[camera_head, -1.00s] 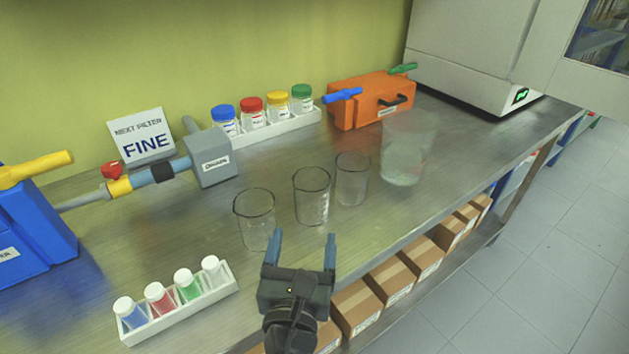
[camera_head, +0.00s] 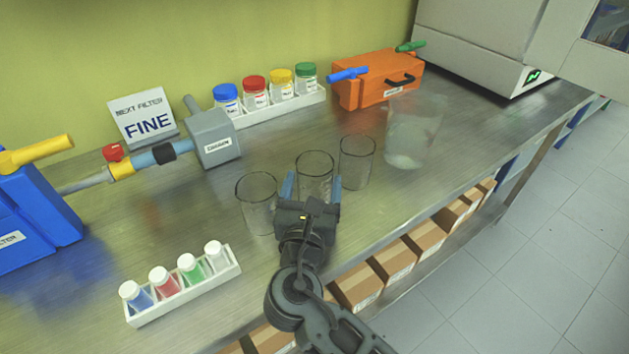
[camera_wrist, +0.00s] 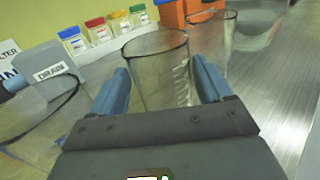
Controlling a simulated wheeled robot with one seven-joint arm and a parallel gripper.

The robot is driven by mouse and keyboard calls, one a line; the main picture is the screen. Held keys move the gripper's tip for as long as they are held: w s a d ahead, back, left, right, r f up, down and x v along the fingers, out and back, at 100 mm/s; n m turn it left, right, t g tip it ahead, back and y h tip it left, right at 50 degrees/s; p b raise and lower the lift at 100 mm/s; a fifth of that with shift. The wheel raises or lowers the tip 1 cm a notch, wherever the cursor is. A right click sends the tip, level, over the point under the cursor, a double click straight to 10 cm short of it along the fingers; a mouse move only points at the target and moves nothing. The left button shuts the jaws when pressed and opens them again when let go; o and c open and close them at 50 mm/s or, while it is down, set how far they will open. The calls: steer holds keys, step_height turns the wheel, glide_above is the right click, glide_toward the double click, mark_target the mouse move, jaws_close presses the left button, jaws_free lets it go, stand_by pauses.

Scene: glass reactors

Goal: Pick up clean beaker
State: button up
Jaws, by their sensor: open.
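Three clear glass beakers stand in a row on the metal bench: a left beaker (camera_head: 255,205), a middle beaker (camera_head: 315,165) and a right beaker (camera_head: 357,160). A larger cloudy beaker (camera_head: 412,130) stands further right. My gripper (camera_head: 314,188) is open, with its blue fingers on either side of the middle beaker's near part. In the wrist view, the middle beaker (camera_wrist: 158,70) shows graduation marks and sits between the two open fingers (camera_wrist: 160,88), with no clear contact. The left beaker (camera_wrist: 35,115) is close beside the left finger. The beakers look empty; the middle one's lower part is hidden.
A white rack with several capped bottles (camera_head: 180,288) lies front left. Another rack (camera_head: 282,112) is at the back, near a grey drain block (camera_head: 215,140) and an orange box (camera_head: 380,80). A "FINE" sign (camera_head: 143,116) stands back left. Cardboard boxes (camera_head: 395,262) sit below the bench edge.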

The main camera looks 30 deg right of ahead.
steer(key=shift+c, duration=0.3)
steer(key=c, duration=0.7)
steer(key=shift+o, duration=0.2)
